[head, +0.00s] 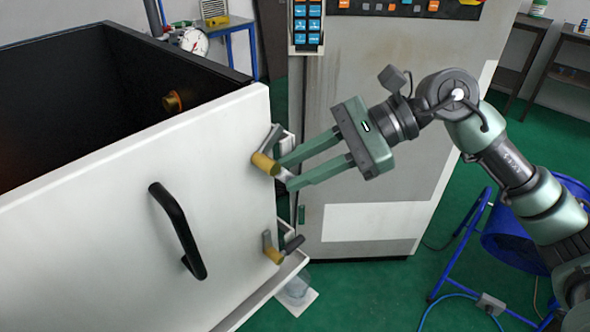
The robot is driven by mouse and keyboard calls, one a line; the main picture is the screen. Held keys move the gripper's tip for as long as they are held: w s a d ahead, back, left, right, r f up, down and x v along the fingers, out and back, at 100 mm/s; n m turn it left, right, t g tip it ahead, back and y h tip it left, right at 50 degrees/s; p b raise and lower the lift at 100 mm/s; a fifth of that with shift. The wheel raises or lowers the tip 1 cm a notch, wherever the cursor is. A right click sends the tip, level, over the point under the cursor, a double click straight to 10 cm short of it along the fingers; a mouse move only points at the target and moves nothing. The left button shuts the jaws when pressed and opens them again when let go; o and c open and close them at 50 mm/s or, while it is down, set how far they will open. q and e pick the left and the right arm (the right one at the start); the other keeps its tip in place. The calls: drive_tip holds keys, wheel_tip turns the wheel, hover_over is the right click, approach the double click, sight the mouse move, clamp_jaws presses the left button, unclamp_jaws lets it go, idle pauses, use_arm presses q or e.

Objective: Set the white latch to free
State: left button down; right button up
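A white door panel (110,200) with a black handle (178,230) fills the left. At its right edge are two latch fittings. The upper one has a brass cylinder (265,163) and a slanted grey bar (271,138). The lower one has a brass cylinder (274,256), a grey upright piece and a dark lever (293,243). I cannot tell surely which part is the white latch; a small whitish piece shows between my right fingertips. My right gripper (285,174) has its fingers apart, its tips close to the upper brass cylinder; contact is unclear. My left gripper is out of view.
A tall grey machine cabinet (350,75) with a control panel stands behind my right gripper. A blue stand (465,240) is at the right on the green floor. A dark-walled open enclosure (60,90) lies behind the white panel. A pale plate (297,302) lies below the panel's edge.

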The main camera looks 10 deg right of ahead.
drive_tip(key=b+v, duration=0.1)
drive_tip(key=v, duration=0.5)
drive_tip(key=shift+d+r, duration=0.2)
drive_tip(key=shift+d, duration=0.2)
drive_tip(key=shift+c, duration=0.4)
